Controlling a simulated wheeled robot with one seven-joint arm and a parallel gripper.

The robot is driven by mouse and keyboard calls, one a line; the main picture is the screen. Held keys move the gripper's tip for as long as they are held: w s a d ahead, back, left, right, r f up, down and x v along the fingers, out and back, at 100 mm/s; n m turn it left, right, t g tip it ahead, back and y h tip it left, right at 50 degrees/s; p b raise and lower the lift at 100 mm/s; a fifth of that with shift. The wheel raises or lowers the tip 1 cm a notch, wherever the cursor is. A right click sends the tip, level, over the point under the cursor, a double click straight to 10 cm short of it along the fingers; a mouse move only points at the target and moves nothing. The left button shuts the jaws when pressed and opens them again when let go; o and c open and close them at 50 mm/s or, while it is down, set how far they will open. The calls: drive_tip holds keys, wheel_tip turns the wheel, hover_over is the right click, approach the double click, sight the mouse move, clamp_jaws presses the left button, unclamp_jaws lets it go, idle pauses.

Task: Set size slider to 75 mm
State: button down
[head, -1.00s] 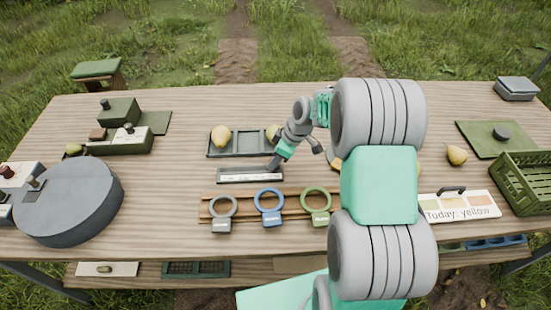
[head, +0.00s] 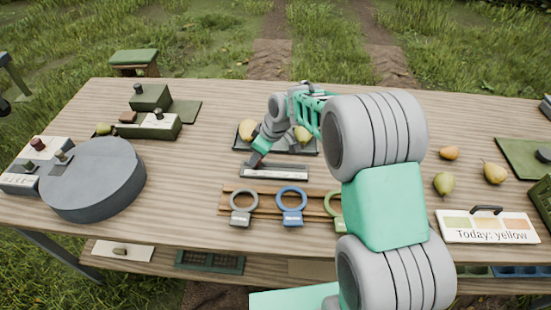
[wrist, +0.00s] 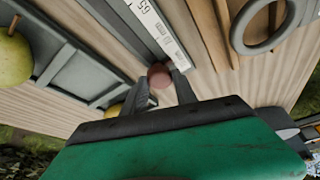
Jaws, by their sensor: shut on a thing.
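The size slider (head: 285,172) is a dark grey bar with a white printed scale, on the table in front of the pear tray. It also shows in the wrist view (wrist: 150,30), where a few scale digits are only partly readable. A round reddish knob (wrist: 158,76) sits by one end of the slider. My gripper (wrist: 161,84) is shut on this knob, one finger on each side. In the head view my gripper (head: 256,160) reaches down at the slider's left end and hides the knob. The value set on the scale cannot be read.
A grey tray (head: 285,150) with pears lies just behind the slider. A wooden rack (head: 228,200) with grey, blue (head: 291,205) and green rings lies in front. A dark round turntable (head: 95,180) stands left. Loose pears (head: 445,183) and a "Today: yellow" board (head: 487,227) are right.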

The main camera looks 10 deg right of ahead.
drive_tip(key=shift+w+a+r, duration=0.1)
drive_tip(key=shift+w+a, duration=0.05)
drive_tip(key=shift+a, duration=0.55)
drive_tip(key=c, duration=1.3)
unclamp_jaws()
drive_tip(key=shift+a, duration=0.15)
drive_tip(key=shift+o, duration=0.6)
drive_tip(key=shift+a, duration=0.1)
drive_tip(key=shift+o, duration=0.8)
drive_tip(key=shift+d, duration=0.2)
